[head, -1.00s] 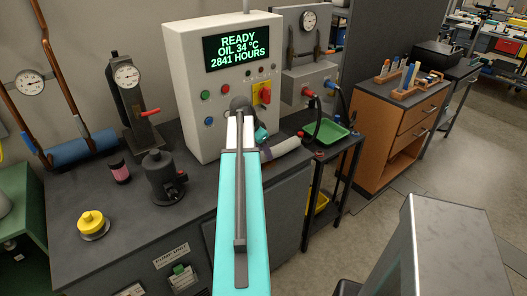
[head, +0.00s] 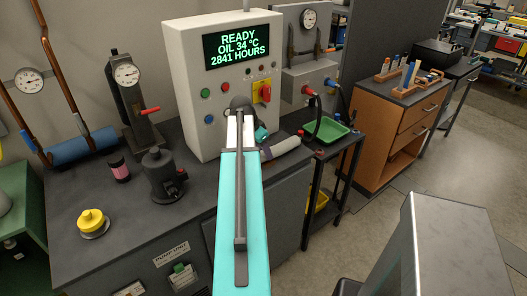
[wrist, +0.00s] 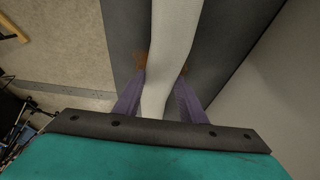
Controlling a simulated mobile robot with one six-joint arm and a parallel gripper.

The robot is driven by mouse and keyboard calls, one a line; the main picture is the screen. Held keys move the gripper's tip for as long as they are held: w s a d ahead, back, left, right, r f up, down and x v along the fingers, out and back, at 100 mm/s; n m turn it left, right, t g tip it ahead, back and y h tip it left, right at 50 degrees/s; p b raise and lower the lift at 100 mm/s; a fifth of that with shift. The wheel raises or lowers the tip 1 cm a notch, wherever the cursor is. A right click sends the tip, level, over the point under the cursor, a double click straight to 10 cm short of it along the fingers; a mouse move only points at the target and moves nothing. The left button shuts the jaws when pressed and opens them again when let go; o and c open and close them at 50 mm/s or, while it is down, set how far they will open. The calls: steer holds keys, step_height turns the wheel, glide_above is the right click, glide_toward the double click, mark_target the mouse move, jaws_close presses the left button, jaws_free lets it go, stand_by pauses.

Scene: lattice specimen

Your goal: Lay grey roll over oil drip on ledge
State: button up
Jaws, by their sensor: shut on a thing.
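The grey roll (wrist: 172,45) is a long, pale, soft-looking tube. In the wrist view it runs from the top of the picture down between the purple fingers of my gripper (wrist: 160,92), which is shut on it. The brown oil drip (wrist: 140,60) shows on the dark ledge (wrist: 122,22) at both sides of the roll; its middle is hidden under the roll. I cannot tell whether the roll touches the ledge. In the head view the roll (head: 285,146) shows just right of my arm, by the bench's right end; my arm hides most of my gripper.
The control cabinet (head: 215,85) stands close behind the roll. A small stand with a green tray (head: 330,134) is just to the right. A dark pump-like part (head: 162,178) and a yellow-capped part (head: 92,223) stand on the bench to the left.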

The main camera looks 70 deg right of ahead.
steer(key=shift+f, duration=0.1)
steer(key=o, duration=1.2)
steer(key=shift+o, duration=0.2)
steer(key=b+v, duration=0.3)
steer(key=v, duration=1)
steer(key=shift+r, duration=0.4)
steer(key=shift+s+a, duration=0.1)
steer(key=shift+s, duration=0.05)
